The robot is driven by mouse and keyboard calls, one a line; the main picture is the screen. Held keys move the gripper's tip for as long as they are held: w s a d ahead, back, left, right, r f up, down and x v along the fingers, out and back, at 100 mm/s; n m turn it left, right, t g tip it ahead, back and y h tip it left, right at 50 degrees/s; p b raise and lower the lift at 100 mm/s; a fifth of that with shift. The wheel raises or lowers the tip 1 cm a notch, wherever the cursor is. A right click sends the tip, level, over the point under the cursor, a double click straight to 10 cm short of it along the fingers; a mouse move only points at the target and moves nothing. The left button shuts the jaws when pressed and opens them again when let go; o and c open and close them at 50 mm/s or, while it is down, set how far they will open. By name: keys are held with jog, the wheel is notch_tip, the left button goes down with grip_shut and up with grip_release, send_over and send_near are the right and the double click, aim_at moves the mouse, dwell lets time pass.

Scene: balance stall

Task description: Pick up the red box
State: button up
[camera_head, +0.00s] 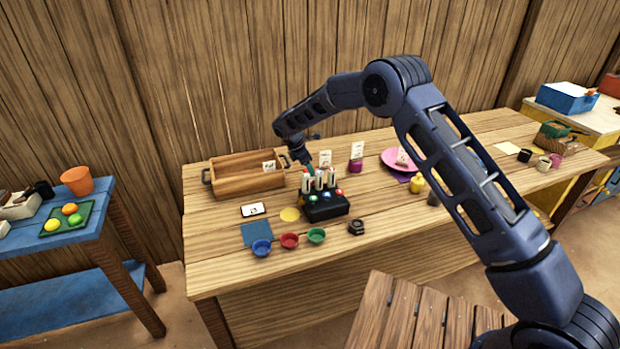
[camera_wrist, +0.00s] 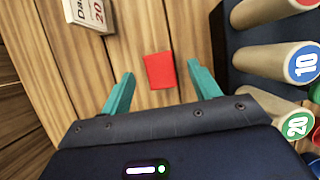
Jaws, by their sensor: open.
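The red box (camera_wrist: 160,71) lies on the wooden table (camera_wrist: 140,30) in the wrist view. It shows as a small, plain red block. My gripper (camera_wrist: 161,76) is open, with its two teal fingers on the left and right of the box and the box between their tips in the picture. A gap shows on each side, so nothing is held. How high the fingertips are above the box I cannot tell. In the head view my gripper (camera_head: 307,160) is over the back of the table, behind the dark tube rack. I cannot make out the red box there.
The dark rack (camera_head: 326,206) with numbered tubes (camera_wrist: 284,62) stands close to the right in the wrist view. A white card or packet (camera_wrist: 88,12) is at the upper left. A wooden tray (camera_head: 245,180) stands left of my gripper. Several small bowls (camera_head: 289,241) line the front.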

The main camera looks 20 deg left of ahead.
jog(key=shift+x, duration=2.7)
jog(key=shift+s+a, duration=0.15)
jog(key=shift+c, duration=0.2)
jog(key=c, duration=1.1)
